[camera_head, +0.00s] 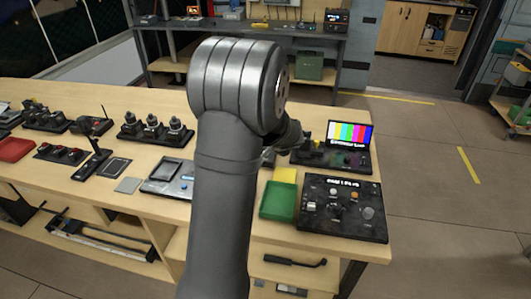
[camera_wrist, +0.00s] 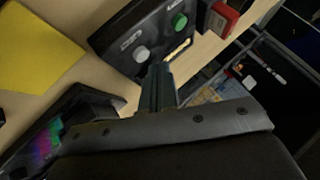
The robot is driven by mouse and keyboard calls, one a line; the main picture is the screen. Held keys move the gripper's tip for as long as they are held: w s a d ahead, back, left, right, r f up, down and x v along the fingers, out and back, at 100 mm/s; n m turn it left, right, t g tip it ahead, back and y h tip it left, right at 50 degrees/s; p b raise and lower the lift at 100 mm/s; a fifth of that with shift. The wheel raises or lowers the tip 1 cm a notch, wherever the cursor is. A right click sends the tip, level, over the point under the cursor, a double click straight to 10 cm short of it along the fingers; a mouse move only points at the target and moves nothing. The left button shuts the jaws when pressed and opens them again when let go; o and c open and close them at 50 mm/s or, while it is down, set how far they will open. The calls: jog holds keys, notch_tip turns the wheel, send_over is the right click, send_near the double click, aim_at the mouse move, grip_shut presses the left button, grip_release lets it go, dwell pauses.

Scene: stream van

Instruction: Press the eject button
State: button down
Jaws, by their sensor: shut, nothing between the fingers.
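In the wrist view a dark control box (camera_wrist: 145,28) carries a grey-white round button (camera_wrist: 141,54) and a green round button (camera_wrist: 180,20), each beside a small light label too blurred to read. I cannot tell which of them is the eject button. My gripper (camera_wrist: 159,72) is shut and empty, its tips beside the box's near edge, close to the grey-white button. I cannot tell whether they touch the box. In the head view my arm hides the fingers and most of what is behind them.
A device with a colour-bar screen (camera_head: 350,134) stands at the table's right end, near a black knob panel (camera_head: 342,208) and a green tray (camera_head: 278,201). A yellow sheet (camera_wrist: 36,48) and a red block (camera_wrist: 222,18) flank the box. Several joystick units stand left.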

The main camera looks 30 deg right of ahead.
jog(key=shift+f, duration=0.15)
jog(key=shift+f, duration=0.3)
jog(key=shift+f, duration=0.4)
dwell(0.5)
dwell(0.3)
jog(key=shift+r, duration=0.85)
jog(key=shift+r, duration=2.5)
jog(key=shift+r, duration=1.9)
